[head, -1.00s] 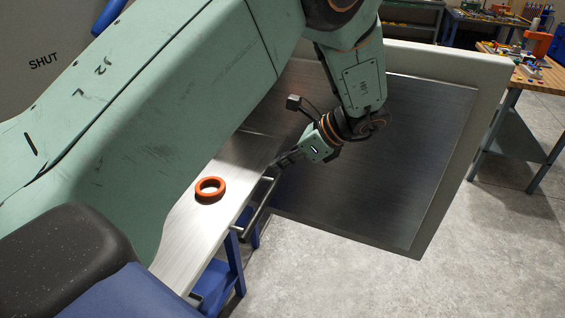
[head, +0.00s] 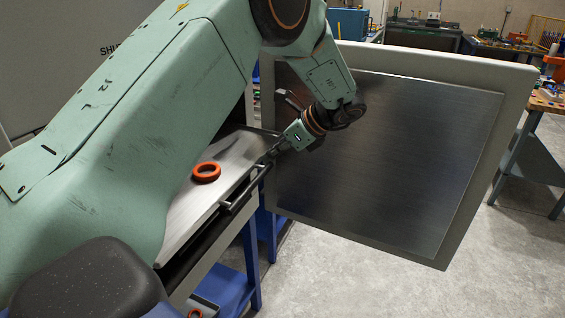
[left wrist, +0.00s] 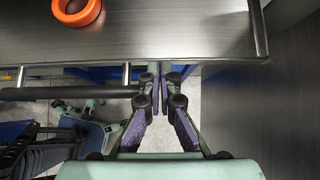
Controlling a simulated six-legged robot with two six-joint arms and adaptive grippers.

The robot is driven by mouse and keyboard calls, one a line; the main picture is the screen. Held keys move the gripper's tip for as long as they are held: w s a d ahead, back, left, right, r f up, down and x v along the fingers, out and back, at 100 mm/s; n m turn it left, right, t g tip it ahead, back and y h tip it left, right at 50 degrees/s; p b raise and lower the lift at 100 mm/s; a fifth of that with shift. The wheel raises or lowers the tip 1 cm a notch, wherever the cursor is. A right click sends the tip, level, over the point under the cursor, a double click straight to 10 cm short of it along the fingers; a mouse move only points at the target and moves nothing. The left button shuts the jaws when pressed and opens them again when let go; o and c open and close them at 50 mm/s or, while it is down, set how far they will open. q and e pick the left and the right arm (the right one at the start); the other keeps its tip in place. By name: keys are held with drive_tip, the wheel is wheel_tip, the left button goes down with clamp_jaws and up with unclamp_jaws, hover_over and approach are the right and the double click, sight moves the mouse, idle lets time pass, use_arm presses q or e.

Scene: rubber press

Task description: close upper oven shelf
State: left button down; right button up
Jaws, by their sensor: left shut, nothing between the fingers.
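The upper oven shelf (head: 225,165) is a flat metal tray, at least partly pulled out, with a dark bar handle (head: 245,190) along its front edge. An orange ring (head: 207,172) lies on it. In the left wrist view the shelf (left wrist: 190,30) fills the top, with the ring (left wrist: 76,10) at top left and the handle (left wrist: 70,92) at left. My left gripper (head: 272,154) is shut and empty at the front edge, near the handle's far end. Its fingertips (left wrist: 165,70) are at or very near the edge; contact cannot be told. My right gripper is not in view.
The oven door (head: 390,150) stands open just right of the shelf and my left gripper. Below the shelf are a blue frame (head: 250,265) and part of another orange ring (head: 195,313). Grey floor (head: 350,270) is clear at lower right. Workbenches stand behind.

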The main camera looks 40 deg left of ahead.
sight(209, 145)
use_arm(q)
drive_tip(key=s+a+b, duration=0.1)
drive_tip(key=a, duration=0.4)
drive_tip(key=s+a, duration=0.1)
drive_tip(key=a, duration=0.5)
drive_tip(key=s+a+b, duration=0.1)
drive_tip(key=a, duration=0.5)
drive_tip(key=shift+s+f+b, duration=0.15)
drive_tip(key=shift+s+b, duration=0.15)
drive_tip(key=shift+b, duration=0.05)
drive_tip(key=shift+s+a, duration=0.2)
drive_tip(key=shift+a, duration=0.55)
drive_tip(key=shift+r, duration=0.2)
drive_tip(key=shift+w, duration=0.1)
drive_tip(key=shift+d+f, duration=0.1)
drive_tip(key=shift+d, duration=0.1)
